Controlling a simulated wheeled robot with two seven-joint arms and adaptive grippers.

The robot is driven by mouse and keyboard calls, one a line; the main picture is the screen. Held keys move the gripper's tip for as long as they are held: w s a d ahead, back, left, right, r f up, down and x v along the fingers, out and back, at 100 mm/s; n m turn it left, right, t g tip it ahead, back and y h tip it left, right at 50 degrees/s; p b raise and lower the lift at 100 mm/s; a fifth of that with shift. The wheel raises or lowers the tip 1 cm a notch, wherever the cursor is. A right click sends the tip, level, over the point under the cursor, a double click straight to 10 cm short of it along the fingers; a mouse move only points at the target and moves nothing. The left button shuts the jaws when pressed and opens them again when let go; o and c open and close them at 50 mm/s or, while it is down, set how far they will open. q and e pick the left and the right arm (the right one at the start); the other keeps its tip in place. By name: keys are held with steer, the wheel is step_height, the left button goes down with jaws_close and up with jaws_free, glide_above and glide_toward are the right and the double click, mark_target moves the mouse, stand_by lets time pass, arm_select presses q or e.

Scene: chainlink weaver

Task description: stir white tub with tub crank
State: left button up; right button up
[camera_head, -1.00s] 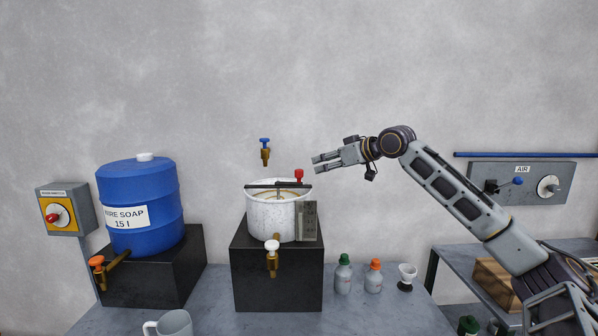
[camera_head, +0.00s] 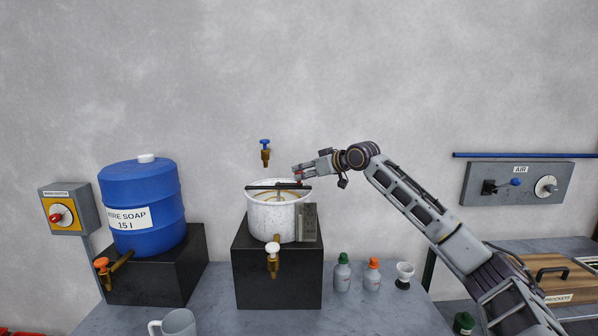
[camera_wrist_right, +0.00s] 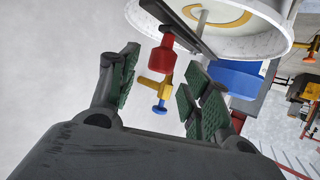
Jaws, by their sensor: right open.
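The white tub (camera_head: 262,217) stands on a black block, with a dark bar across its top and a brass tap with a white handle at its front. The tub crank's red knob (camera_wrist_right: 163,53) is at the bar's right end. My right gripper (camera_head: 297,173) is open at the knob; in the right wrist view its green-padded fingers (camera_wrist_right: 155,88) stand apart, with the knob showing between and beyond them. I cannot tell whether they touch it. In the head view the fingers largely hide the knob. The tub (camera_wrist_right: 235,35) also shows at the top of the wrist view. My left gripper is out of view.
A blue-handled wall tap (camera_head: 265,152) is just behind and left of my right gripper. A blue soap drum (camera_head: 150,190) stands left on a black block (camera_head: 180,275).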

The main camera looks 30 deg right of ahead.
mark_target(301, 172)
steer(key=shift+p+x, duration=0.35)
steer(key=shift+x, duration=1.4)
jaws_close()
